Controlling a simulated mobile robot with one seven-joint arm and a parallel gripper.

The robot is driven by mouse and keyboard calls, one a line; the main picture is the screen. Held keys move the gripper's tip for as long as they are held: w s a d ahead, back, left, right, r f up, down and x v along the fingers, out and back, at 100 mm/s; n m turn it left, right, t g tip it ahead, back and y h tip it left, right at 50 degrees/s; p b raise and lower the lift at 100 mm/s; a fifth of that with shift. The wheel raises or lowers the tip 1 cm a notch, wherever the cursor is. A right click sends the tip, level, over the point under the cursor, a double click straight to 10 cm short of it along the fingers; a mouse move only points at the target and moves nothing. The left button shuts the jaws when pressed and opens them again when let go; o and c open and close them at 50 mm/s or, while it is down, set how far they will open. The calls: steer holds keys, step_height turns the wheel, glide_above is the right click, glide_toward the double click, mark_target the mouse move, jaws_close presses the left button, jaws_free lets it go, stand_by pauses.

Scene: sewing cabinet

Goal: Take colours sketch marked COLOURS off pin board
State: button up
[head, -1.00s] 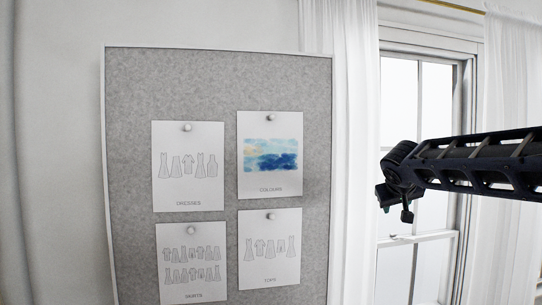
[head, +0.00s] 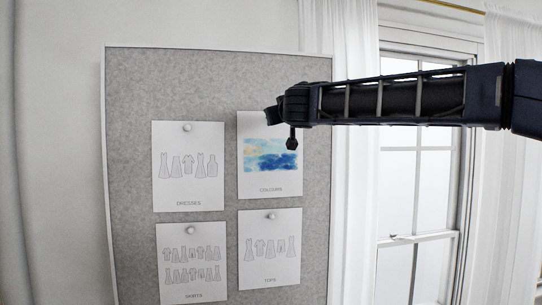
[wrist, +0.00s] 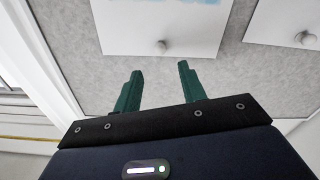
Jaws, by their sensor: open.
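The colours sketch (head: 270,180) is a white sheet with a blue and cream wash, marked COLOURS, at the upper right of the grey pin board (head: 215,85). In the head view my arm's end covers its top right corner and its pin. In the wrist view, turned upside down, the sketch (wrist: 160,22) is at the top with its round pale pin (wrist: 161,46) in view. My gripper (wrist: 160,70) is open and empty. Its two green fingers point at the pin, one to each side, apart from it in the picture.
The dresses sketch (head: 188,170) hangs left of the colours sketch, the tops sketch (head: 270,255) below it and the skirts sketch (head: 191,265) at lower left. Each has its own pin. A white curtain (head: 345,200) and a window (head: 420,190) are right of the board.

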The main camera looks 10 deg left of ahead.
steer(key=x, duration=0.9)
steer(key=shift+w+f, duration=0.15)
steer(key=shift+a, duration=0.1)
steer(key=c, duration=0.9)
